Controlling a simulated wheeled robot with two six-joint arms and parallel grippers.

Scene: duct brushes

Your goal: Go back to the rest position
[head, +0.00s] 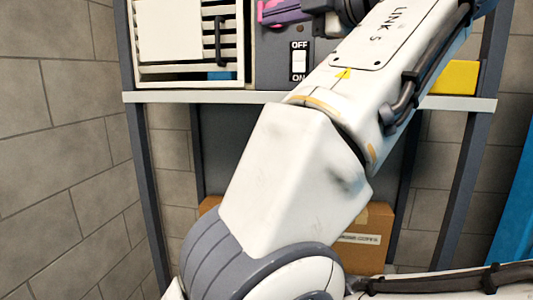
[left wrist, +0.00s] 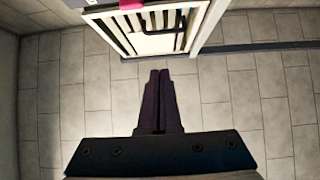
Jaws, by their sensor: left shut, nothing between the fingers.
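My left gripper (left wrist: 160,75) shows in the left wrist view with its two dark purple fingers pressed together and nothing between them. In the head view my left arm crosses the picture from the bottom to the top right. Its dark wrist end is at the top edge, partly cut off and behind the arm. A pink-purple piece (head: 275,13) shows just left of it; I cannot tell whether it is part of the gripper. A white louvred unit (head: 146,72) with a dark handle stands left of there, and in the left wrist view (left wrist: 106,35) it lies beyond the fingertips. My right gripper is not in view.
The unit stands on a shelf (head: 190,97) beside a grey panel with an OFF/ON switch (head: 298,62). A yellow block (head: 455,78) is at the shelf's right. A cardboard box (head: 368,248) sits below, partly behind my arm. The tiled floor (left wrist: 240,110) around the fingers looks clear.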

